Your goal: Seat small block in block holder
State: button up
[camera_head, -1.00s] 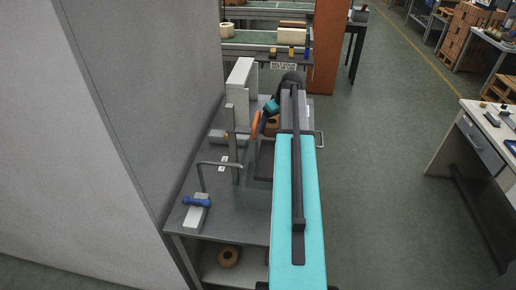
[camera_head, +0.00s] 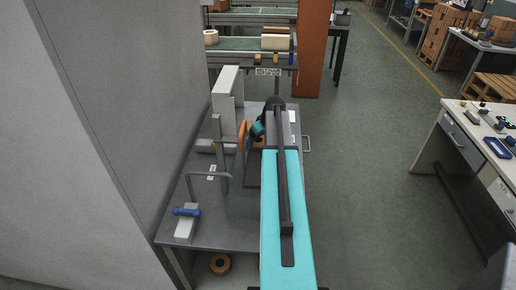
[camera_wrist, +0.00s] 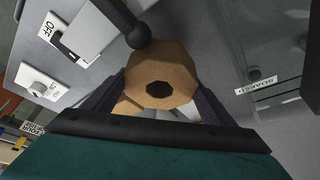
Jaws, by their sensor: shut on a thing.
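In the wrist view a tan, many-sided block with a round dark hole (camera_wrist: 160,62) sits between the two dark fingers of my gripper (camera_wrist: 158,92). The gripper is shut on it. A second tan surface shows partly below it, and I cannot tell what it belongs to. In the head view a bit of tan (camera_head: 259,142) shows beside the wrist, over the grey bench; my arm hides most of the gripper there. I cannot pick out the block holder with certainty.
The grey bench (camera_head: 225,232) carries an upright pale panel (camera_head: 226,92), posts, and a blue-handled item (camera_head: 186,212). A similar tan round piece (camera_head: 220,264) lies on its lower shelf. A desk at right holds a blue tray (camera_head: 497,147). Open green floor lies between.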

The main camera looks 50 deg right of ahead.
jog(key=shift+f+p, duration=0.65)
jog(key=shift+f, duration=1.2)
jog(key=shift+f, duration=0.1)
jog(key=o, duration=1.4)
jog(key=shift+c, duration=0.2)
jog(key=shift+b+v, duration=1.55)
jog(key=shift+v, duration=4.55)
jog(key=shift+w, duration=0.1)
